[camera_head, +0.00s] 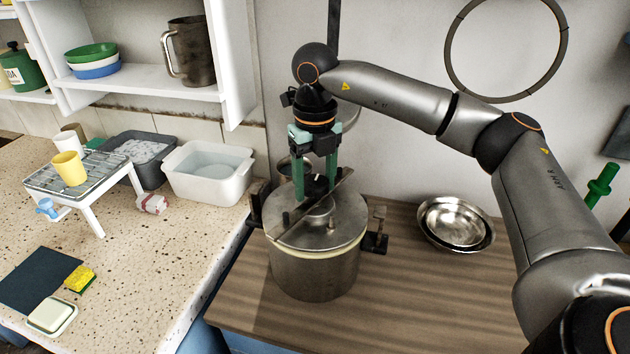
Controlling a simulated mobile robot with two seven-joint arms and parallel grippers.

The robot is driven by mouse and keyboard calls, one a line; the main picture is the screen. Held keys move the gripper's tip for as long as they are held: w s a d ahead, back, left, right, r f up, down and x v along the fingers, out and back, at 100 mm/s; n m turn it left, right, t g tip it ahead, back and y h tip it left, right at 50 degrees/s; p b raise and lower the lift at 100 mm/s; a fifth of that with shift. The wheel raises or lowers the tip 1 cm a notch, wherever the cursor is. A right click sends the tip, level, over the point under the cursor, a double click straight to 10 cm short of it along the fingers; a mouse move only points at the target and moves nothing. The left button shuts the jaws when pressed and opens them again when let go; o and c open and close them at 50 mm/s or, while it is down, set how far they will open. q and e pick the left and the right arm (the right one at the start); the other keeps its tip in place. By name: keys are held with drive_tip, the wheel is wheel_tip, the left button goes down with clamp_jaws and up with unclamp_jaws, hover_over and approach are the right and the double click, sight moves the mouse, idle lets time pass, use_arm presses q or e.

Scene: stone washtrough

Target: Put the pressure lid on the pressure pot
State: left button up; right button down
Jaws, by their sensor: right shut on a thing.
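The steel pressure pot (315,277) stands upright on the wooden counter, with dark side handles. The round metal pressure lid (343,222) is level over the pot's mouth, with a dark bar across its top. A pale band shows between the lid's edge and the pot wall; I cannot tell whether the lid is fully seated. My right gripper (316,190) points down from above, its green fingers shut on the pressure lid at its top middle. The exact grip point is partly hidden by the fingers and bar. My left gripper is not in view.
Nested metal bowls (455,223) sit on the wooden counter (420,300) to the right. On the speckled worktop at left are a white tub (209,172), a grey basin (138,158), a rack (90,178) with cups, and a sponge (80,279). The counter's front right is clear.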

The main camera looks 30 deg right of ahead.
drive_tip(key=shift+f, duration=0.3)
idle(0.7)
idle(0.3)
drive_tip(key=shift+c, duration=1.3)
unclamp_jaws()
drive_tip(key=shift+o, duration=1.3)
drive_tip(key=shift+f, duration=0.1)
drive_tip(key=shift+r+p, duration=2.8)
drive_tip(key=shift+r, duration=0.8)
